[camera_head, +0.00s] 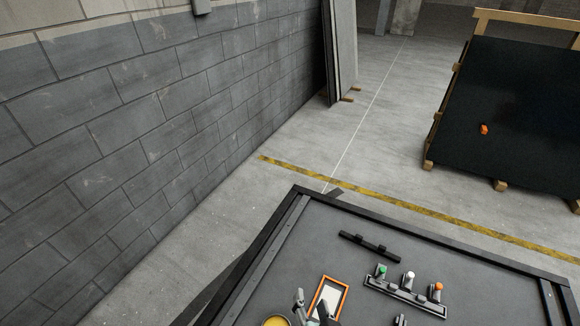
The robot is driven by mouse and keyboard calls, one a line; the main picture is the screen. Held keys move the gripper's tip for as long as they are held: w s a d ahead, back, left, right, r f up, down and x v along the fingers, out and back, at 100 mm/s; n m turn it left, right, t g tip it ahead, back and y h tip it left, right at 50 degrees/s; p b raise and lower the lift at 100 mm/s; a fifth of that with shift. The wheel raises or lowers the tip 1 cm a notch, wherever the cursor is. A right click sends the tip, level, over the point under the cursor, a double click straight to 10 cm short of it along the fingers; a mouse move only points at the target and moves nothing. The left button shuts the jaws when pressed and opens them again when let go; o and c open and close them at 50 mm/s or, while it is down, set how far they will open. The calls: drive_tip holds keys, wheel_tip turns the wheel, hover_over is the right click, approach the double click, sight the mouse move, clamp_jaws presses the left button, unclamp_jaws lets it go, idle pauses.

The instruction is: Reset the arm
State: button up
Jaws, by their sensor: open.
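My gripper (312,308) shows only in part at the bottom edge of the head view. Its two grey fingertips stand apart, in front of the near left side of an orange-rimmed tray (345,287) with a pale inside. I see nothing held between them. The rest of my arm is out of view.
A dark-framed grey table (290,250) holds a black bar (369,246) and a rack (405,297) with green, white and orange-topped pieces. A round yellow thing (275,321) is cut off at the bottom. A block wall (130,130) rises left; a dark leaning panel (520,110) stands back right.

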drive_tip(key=s+a+r+n+t, duration=0.1)
drive_tip(key=s+a+r+n, duration=0.1)
drive_tip(key=a+r+n, duration=0.4)
wheel_tip(320, 180, up, 25)
drive_tip(key=d+p, duration=0.1)
drive_tip(key=p, duration=2.4)
